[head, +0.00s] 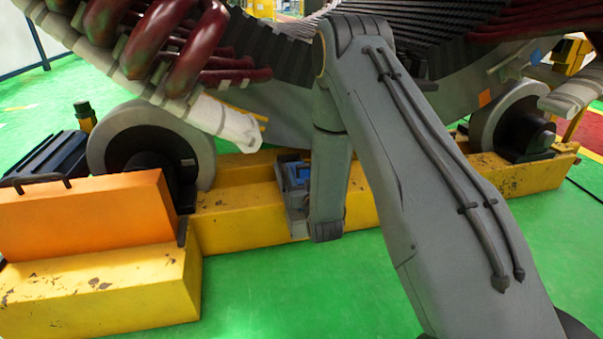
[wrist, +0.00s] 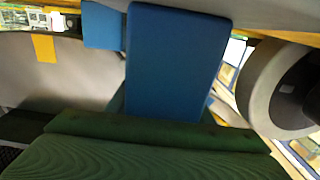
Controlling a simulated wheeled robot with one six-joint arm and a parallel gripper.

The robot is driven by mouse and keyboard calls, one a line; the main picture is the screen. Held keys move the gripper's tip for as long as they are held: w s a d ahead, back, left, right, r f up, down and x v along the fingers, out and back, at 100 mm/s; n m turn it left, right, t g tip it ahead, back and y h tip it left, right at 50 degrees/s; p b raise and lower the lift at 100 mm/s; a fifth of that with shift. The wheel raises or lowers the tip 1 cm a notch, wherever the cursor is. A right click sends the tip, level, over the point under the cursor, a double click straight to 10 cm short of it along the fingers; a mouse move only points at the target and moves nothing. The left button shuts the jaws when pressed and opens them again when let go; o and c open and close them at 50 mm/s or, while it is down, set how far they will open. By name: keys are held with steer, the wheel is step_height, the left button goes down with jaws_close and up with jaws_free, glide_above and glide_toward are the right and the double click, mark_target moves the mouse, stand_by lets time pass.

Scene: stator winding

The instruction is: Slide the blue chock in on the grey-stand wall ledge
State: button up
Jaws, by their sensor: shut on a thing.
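The blue chock (wrist: 175,62) stands out as a large flat block in the upper middle of the wrist view. My gripper (wrist: 160,118) is shut on it; the wide green ribbed part at the bottom of this view hides the chock's near end. A smaller blue patch (wrist: 103,26) shows just left of the chock; I cannot tell whether it is a separate piece. In the head view, blue (head: 299,173) shows at a small grey housing beside my arm, against the yellow beam. I cannot make out the grey-stand wall ledge or any contact with it.
The yellow beam (head: 240,205) runs behind my arm, with a roller at left (head: 115,140) and another at right (head: 500,110). The stator with its dark red coils (head: 185,50) hangs over the beam. An orange block (head: 90,215) stands at left. Green floor (head: 300,285) in front is clear.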

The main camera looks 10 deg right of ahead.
steer(key=shift+w+r, duration=0.1)
steer(key=shift+w, duration=0.05)
steer(key=shift+w+b, duration=0.3)
steer(key=shift+w, duration=1)
steer(key=o, duration=0.7)
steer(key=shift+w, duration=0.1)
steer(key=o, duration=0.5)
steer(key=shift+o, duration=0.2)
